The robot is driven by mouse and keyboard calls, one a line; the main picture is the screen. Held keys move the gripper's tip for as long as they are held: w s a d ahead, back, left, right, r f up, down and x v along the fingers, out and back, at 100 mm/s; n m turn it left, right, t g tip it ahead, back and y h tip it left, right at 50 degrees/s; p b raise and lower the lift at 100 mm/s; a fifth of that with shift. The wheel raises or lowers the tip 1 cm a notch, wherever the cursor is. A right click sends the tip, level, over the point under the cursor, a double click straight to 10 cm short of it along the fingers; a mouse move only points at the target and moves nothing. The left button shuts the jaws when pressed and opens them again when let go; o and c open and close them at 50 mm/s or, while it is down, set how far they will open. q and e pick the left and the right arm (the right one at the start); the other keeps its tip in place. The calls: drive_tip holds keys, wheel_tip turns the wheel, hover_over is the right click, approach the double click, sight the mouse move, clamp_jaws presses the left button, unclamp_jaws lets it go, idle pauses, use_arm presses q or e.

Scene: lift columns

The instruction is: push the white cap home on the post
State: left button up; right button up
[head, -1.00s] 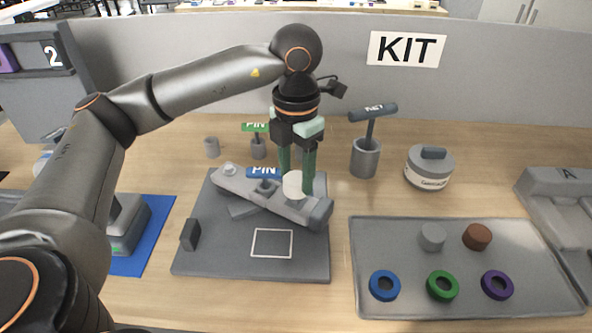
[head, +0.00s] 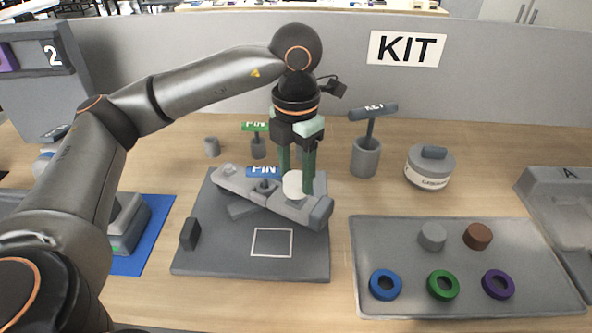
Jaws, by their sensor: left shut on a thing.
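The white cap (head: 293,184) is at the right part of a grey lift-column piece that lies on the dark base plate (head: 205,255). My left gripper (head: 297,180) points down from above, its green fingers on either side of the cap and shut on it. The post is hidden under the cap and fingers, so I cannot tell how far down the cap sits. The grey piece (head: 240,190) lies slanted across the plate. My right gripper is not in view.
A blue PIN tool (head: 263,171) stands close behind the grey piece. A green PIN tool (head: 256,127) and a NET-like labelled tool (head: 373,111) stand in holders behind. A grey tray (head: 400,308) with rings and caps is at right. A round lidded container (head: 430,168) stands behind it.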

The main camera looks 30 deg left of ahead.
use_arm(q)
drive_tip(key=shift+f, duration=0.15)
drive_tip(key=o, duration=1.3)
drive_tip(key=shift+o, duration=0.7)
drive_tip(key=shift+o, duration=0.6)
drive_tip(key=shift+a, duration=0.1)
drive_tip(key=shift+r+p, duration=0.35)
drive_tip(key=shift+r, duration=0.2)
drive_tip(key=shift+r+p, duration=0.3)
drive_tip(key=shift+r, duration=0.05)
drive_tip(key=shift+r, duration=0.15)
